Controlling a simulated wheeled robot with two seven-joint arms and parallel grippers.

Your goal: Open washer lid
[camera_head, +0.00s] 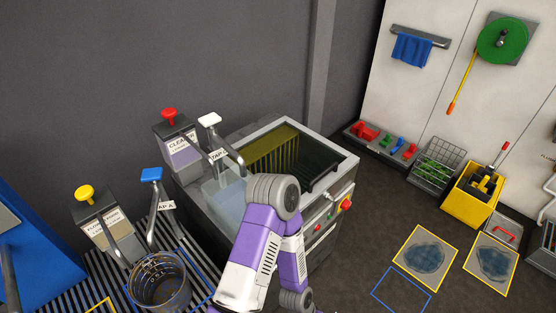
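The washer (334,203) is a grey box-shaped machine in the middle of the view, with a light rim around its top opening. Inside the rim I see yellowish slats on the left and a dark panel with a black bar (322,182) on the right. I cannot tell for sure which part is the lid or whether it is shut. A purple arm of mine with a grey joint rises from the bottom centre and covers the washer's near side. Neither of my grippers shows, so their hold is hidden.
A red-topped dispenser (178,142) and a white-handled tap (215,140) stand at the washer's left. A yellow bucket (468,205) stands right.

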